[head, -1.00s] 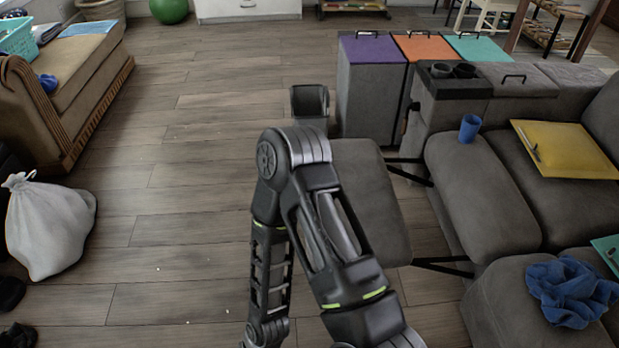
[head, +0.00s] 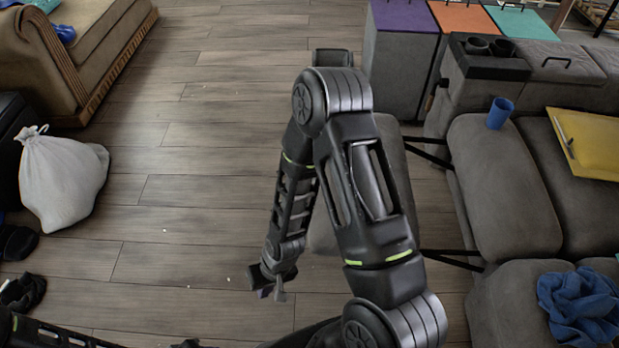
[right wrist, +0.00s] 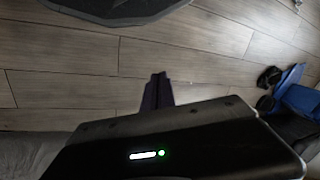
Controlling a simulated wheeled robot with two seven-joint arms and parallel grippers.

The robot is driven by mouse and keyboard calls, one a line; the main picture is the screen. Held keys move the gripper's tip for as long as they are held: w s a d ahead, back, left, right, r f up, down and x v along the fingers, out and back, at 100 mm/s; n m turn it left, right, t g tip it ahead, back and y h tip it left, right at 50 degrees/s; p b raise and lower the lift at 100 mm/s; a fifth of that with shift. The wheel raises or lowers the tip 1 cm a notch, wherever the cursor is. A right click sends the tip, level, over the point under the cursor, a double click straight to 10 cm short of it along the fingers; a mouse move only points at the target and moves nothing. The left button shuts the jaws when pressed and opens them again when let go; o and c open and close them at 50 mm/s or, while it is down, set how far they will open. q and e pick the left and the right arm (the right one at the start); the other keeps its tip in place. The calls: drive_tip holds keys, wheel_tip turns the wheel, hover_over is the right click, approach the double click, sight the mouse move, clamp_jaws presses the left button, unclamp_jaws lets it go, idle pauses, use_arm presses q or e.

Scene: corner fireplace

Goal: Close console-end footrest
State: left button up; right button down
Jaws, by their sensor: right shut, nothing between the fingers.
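The console-end footrest (head: 394,142) is a grey padded panel. It stands out from the sofa front on black metal links (head: 440,257), so it is open. My right arm hides much of it in the head view. My right gripper (head: 272,290) is shut and empty, low over the floor, left of the footrest's near end and apart from it. Its closed fingers show in the right wrist view (right wrist: 158,92), pointing over bare floor. Part of my left arm shows at the lower left; its gripper is too cut off to judge.
The console (head: 485,65) has cup holders. A blue cup (head: 499,112) stands on the seat (head: 505,190) behind the footrest. A blue cloth (head: 580,305) lies on the nearer seat. A white sack (head: 62,180) stands at left. The floor between is clear.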

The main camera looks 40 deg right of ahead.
drive_tip(key=w+d+r+m+t+h, duration=0.15)
drive_tip(key=w+d+r, duration=0.25)
drive_tip(key=w+d, duration=0.8)
drive_tip(key=w+d+r+m+h, duration=0.1)
drive_tip(key=w+d+r+h, duration=0.1)
drive_tip(key=d+r, duration=0.4)
drive_tip(key=w+d+r+m+h+b, duration=0.1)
drive_tip(key=w+d+r, duration=0.4)
drive_tip(key=d, duration=0.5)
drive_tip(key=shift+r+m+h, duration=0.35)
drive_tip(key=shift+r+m, duration=0.3)
drive_tip(key=shift+r, duration=0.2)
drive_tip(key=shift+f, duration=0.1)
drive_tip(key=b+x, duration=0.1)
drive_tip(key=x, duration=0.7)
drive_tip(key=b+x, duration=0.1)
drive_tip(key=x, duration=0.3)
drive_tip(key=shift+s+a+f+b, duration=0.3)
drive_tip(key=shift+s+f, duration=0.05)
drive_tip(key=shift+f, duration=0.65)
